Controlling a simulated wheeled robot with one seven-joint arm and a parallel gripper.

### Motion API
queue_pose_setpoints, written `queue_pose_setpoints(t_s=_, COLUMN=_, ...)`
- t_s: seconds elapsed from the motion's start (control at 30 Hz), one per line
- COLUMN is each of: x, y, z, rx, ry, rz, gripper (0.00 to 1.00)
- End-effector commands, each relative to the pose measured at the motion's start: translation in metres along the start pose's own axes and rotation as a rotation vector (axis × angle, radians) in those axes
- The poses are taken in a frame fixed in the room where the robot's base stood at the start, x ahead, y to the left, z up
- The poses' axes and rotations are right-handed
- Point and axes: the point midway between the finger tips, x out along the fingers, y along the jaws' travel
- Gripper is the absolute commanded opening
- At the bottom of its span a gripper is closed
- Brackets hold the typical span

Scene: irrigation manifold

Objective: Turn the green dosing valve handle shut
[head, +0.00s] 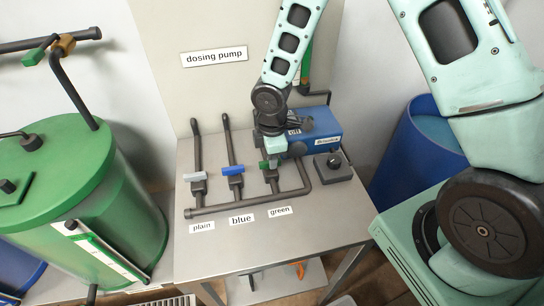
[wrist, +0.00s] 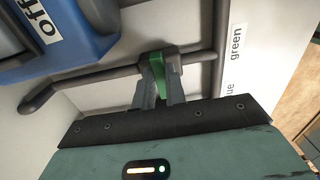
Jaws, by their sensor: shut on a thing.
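The green dosing valve handle (wrist: 160,72) sits on the pipe beside the "green" label (wrist: 236,43). In the wrist view its bar stands across the pipe. My gripper (wrist: 159,84) is shut on the handle, with one finger on each side of it. In the head view only a small end of the green handle (head: 264,165) shows. My gripper (head: 277,150) hides the rest of it there.
The blue valve handle (head: 232,170) and the pale plain one (head: 195,176) lie to the left. The blue dosing pump (head: 322,126) stands close behind, with an "off" label (wrist: 45,20). A dark knob box (head: 333,167) is at the right. The metal table's (head: 240,245) front is clear.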

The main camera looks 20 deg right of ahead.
Motion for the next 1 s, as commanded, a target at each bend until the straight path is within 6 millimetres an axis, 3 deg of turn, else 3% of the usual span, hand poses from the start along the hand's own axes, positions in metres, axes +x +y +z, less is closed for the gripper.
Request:
queue_pose_setpoints(t_s=0.03, x=-0.001, y=0.001, z=0.000, rx=-0.002, ry=0.001, rz=0.003, gripper=0.18)
queue_pose_setpoints(t_s=0.1, x=-0.001, y=0.001, z=0.000, rx=-0.002, ry=0.001, rz=0.002, gripper=0.35)
queue_pose_setpoints(t_s=0.37, x=-0.001, y=0.000, z=0.000, rx=-0.001, ry=0.000, rz=0.001, gripper=0.35)
queue_pose_setpoints(t_s=0.53, x=-0.012, y=0.001, z=0.000, rx=0.002, ry=0.002, rz=0.004, gripper=0.35)
queue_pose_setpoints(t_s=0.67, x=-0.035, y=0.002, z=0.000, rx=0.003, ry=0.003, rz=0.007, gripper=0.35)
queue_pose_setpoints(t_s=1.0, x=-0.116, y=0.002, z=0.000, rx=0.003, ry=0.002, rz=0.008, gripper=0.35)
